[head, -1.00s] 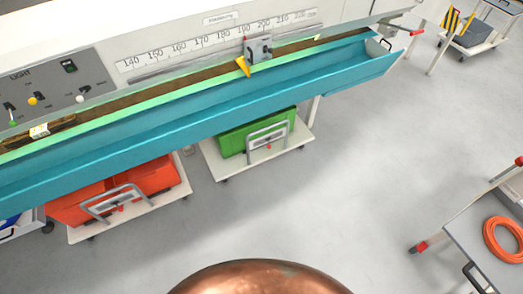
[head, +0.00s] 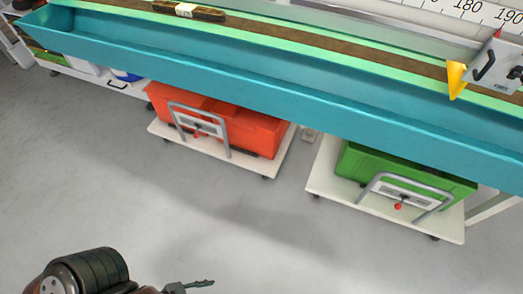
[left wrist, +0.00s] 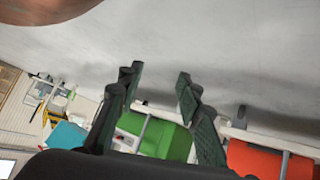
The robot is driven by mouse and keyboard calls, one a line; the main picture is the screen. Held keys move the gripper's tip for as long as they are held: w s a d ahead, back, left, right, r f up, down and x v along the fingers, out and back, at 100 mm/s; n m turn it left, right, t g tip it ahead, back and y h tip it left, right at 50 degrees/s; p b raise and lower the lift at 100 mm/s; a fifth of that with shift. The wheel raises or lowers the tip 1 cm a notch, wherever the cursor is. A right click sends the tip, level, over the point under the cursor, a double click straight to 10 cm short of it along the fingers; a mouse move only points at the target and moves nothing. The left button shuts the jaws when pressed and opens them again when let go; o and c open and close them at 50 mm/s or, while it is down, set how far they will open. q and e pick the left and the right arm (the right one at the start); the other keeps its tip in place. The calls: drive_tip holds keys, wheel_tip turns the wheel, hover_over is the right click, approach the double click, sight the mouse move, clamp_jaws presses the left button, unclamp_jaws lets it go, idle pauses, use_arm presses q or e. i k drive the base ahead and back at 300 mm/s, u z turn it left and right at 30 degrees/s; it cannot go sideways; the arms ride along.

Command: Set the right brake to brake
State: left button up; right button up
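No part is clearly marked as the brake. A small red knob (head: 398,206) sits under the grey handle frame of the right cart (head: 323,178), which carries a green crate (head: 365,168). A similar red knob (head: 197,133) sits at the handle of the left cart (head: 170,131), which carries a red-orange crate (head: 250,130). My left gripper (head: 190,287) is at the bottom edge of the head view, well short of the carts. In the left wrist view my left gripper (left wrist: 158,80) has its fingers apart with nothing held. My right gripper is out of view.
A long teal trough (head: 290,85) runs above both carts. A grey slider with a yellow pointer (head: 456,82) stands by the scale at the upper right. The grey floor (head: 260,220) in front of the carts is clear.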

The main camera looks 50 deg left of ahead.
sight(398, 206)
drive_tip(key=u, duration=0.55)
drive_tip(key=k, duration=0.6)
drive_tip(key=u, duration=0.6)
drive_tip(key=i, duration=0.8)
drive_tip(key=z, duration=1)
drive_tip(key=i, duration=0.8)
drive_tip(key=z, duration=0.9)
